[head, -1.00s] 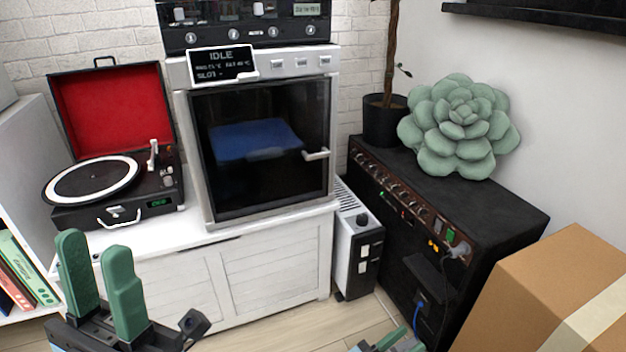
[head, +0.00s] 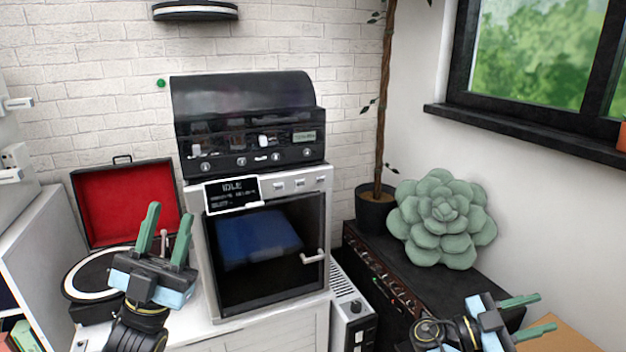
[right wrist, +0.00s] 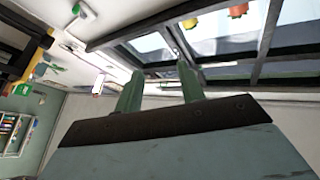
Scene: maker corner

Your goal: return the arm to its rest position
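My left gripper (head: 168,226) is raised in front of the record player at the lower left of the head view. Its two green fingers point up and stand apart with nothing between them. My right gripper (head: 546,311) is at the lower right of the head view, in front of the black amplifier, its fingers pointing right. The right wrist view also shows the right gripper (right wrist: 160,70), with its green fingers apart and empty, facing the window and ceiling.
A record player (head: 98,272) with a red-lined lid and a 3D printer (head: 265,318) with its door shut stand on a white cabinet. A black amplifier (head: 440,287) bears a green succulent cushion (head: 443,220) and a potted plant (head: 375,212). A cardboard box (head: 545,338) is at lower right.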

